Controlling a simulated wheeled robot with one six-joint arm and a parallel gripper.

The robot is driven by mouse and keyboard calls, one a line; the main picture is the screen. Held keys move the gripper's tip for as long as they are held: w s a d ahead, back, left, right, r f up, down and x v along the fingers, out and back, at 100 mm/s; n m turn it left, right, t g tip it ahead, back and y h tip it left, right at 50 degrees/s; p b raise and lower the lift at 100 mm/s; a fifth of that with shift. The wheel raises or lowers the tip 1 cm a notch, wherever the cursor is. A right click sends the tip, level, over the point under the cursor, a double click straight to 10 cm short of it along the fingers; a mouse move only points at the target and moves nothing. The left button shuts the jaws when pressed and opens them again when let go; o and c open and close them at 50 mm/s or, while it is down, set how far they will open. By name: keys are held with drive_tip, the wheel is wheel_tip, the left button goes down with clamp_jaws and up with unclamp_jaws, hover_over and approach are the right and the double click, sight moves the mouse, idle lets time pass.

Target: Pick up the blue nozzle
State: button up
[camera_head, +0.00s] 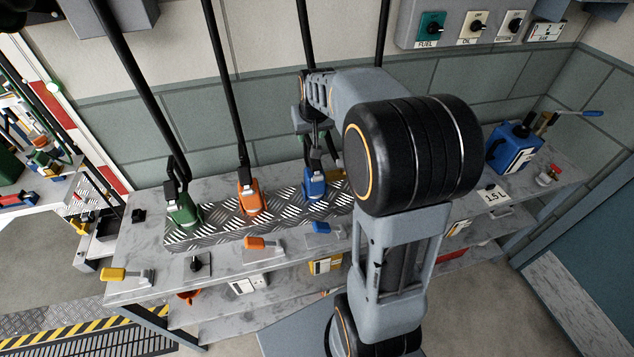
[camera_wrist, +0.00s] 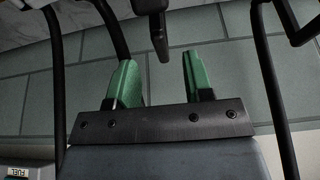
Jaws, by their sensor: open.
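The blue nozzle (camera_head: 314,185) stands on the raised diamond-plate strip (camera_head: 227,228) on the bench, right of the orange nozzle (camera_head: 250,198) and the green nozzle (camera_head: 184,209). A black hose rises from each of the orange and green nozzles. My gripper is above and behind the blue nozzle in the head view, partly hidden by my arm. In the wrist view, my gripper (camera_wrist: 157,62) shows two green fingers set apart with nothing held. A black hose-like part (camera_wrist: 152,22) shows beyond the gap. I cannot make out the blue nozzle's body there.
A blue canister (camera_head: 508,148) and a 1.5 L card (camera_head: 494,196) are on the bench to the right. Orange-handled (camera_head: 262,244) and blue-handled (camera_head: 324,228) levers sit along the front edge. The wall panel (camera_head: 470,25) carries switches. Black hoses flank my gripper.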

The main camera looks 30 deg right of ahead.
sight(310, 142)
drive_tip(key=shift+p+x, duration=0.5)
drive_tip(key=shift+x, duration=2.1)
drive_tip(key=shift+s+f, duration=0.1)
drive_tip(key=shift+s, duration=0.05)
clamp_jaws()
